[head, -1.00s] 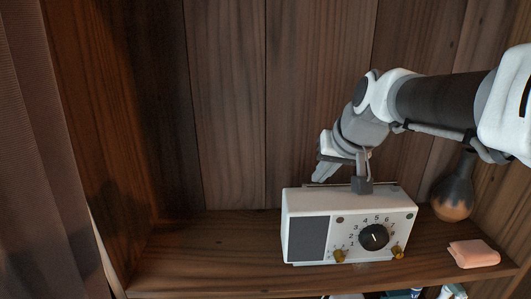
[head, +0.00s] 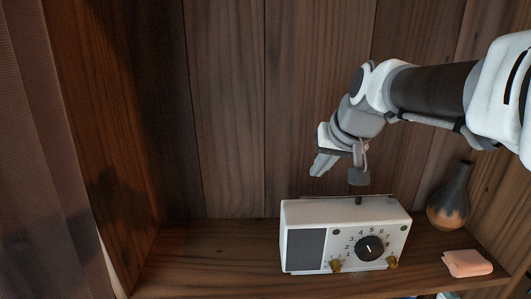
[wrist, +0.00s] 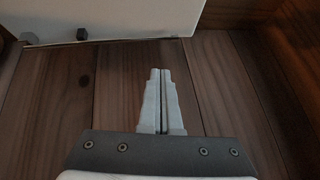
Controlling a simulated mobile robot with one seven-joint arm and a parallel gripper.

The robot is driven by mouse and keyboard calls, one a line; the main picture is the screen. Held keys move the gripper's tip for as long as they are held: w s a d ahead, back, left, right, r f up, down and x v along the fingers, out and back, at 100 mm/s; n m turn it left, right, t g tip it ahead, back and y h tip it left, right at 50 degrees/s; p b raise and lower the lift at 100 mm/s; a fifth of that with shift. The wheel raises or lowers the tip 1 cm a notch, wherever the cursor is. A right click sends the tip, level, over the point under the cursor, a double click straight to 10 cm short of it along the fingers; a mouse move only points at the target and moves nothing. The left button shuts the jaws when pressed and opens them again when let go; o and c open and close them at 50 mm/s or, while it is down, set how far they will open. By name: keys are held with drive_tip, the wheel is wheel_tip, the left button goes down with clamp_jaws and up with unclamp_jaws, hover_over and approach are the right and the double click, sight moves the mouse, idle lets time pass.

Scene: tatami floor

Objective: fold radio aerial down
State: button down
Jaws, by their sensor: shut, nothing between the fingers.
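The white radio (head: 345,213) stands upright on the wooden shelf, its dial facing the head camera. A thin dark line, which looks like the aerial (head: 385,196), lies along the radio's top back edge, with a small dark clip (head: 358,200) on it. In the wrist view the aerial (wrist: 130,38) runs low along the edge of the radio (wrist: 120,15), past a dark clip (wrist: 82,33). My gripper (head: 318,168) is shut and empty, above and behind the radio's top, apart from it. Its closed fingers (wrist: 160,72) show in the wrist view.
A dark brown vase (head: 449,205) and a folded pink cloth (head: 467,263) stand to the right of the radio. The shelf (head: 205,250) is clear to the left. The wooden back panel (head: 225,120) rises close behind, and a brown curtain (head: 35,150) hangs at far left.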

drive_tip(key=w+a+r+v, duration=0.1)
drive_tip(key=a+v, duration=0.1)
drive_tip(key=v, duration=0.8)
drive_tip(key=s+d+f+g+h, duration=0.1)
drive_tip(key=s+f+h, duration=0.1)
drive_tip(key=s+f, duration=1.3)
drive_tip(key=shift+s+d+f+n, duration=0.15)
drive_tip(key=shift+s+d+n, duration=0.2)
drive_tip(key=shift+s, duration=0.6)
